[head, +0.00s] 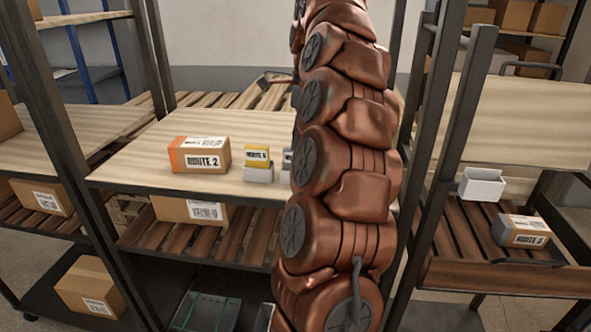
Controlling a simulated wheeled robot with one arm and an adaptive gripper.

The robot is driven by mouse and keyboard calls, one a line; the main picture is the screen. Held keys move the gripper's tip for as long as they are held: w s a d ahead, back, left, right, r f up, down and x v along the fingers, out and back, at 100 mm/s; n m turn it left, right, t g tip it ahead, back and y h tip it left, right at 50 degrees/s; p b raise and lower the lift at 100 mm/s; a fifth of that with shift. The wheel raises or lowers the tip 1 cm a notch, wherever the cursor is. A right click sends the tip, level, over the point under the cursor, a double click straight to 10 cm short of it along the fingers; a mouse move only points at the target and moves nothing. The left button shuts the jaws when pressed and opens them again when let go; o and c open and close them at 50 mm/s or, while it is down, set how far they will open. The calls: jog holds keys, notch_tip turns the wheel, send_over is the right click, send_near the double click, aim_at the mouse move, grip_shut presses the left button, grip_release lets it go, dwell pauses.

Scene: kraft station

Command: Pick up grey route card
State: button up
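A grey card (287,158) with dark print stands on the middle shelf, mostly hidden behind my arm; only its left edge shows and its text cannot be read. It seems to sit in a light grey holder like its neighbour. Just left of it, a yellow route card (257,155) stands upright in a grey holder (258,174). My brown arm rises in front of the shelf and leaves the picture at the top. My gripper cannot be made out, so its state is unseen.
A brown box with an orange end, marked ROUTE 2 (200,155), stands left of the cards. On the right, a slatted shelf holds a white open bin (482,184) and a grey-ended route box (522,230). Dark rack posts (440,150) flank my arm. The shelf front (130,172) is bare.

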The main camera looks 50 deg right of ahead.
jog(key=shift+w+f+b, duration=0.15)
jog(key=shift+f+b, duration=0.35)
jog(key=shift+f, duration=0.2)
jog(key=shift+w+a+f+p, duration=0.15)
jog(key=shift+f+p, duration=0.15)
jog(key=shift+f, duration=0.6)
jog(key=shift+w+f+p, duration=0.15)
jog(key=shift+f+p, duration=0.15)
jog(key=shift+f, duration=0.55)
grip_shut()
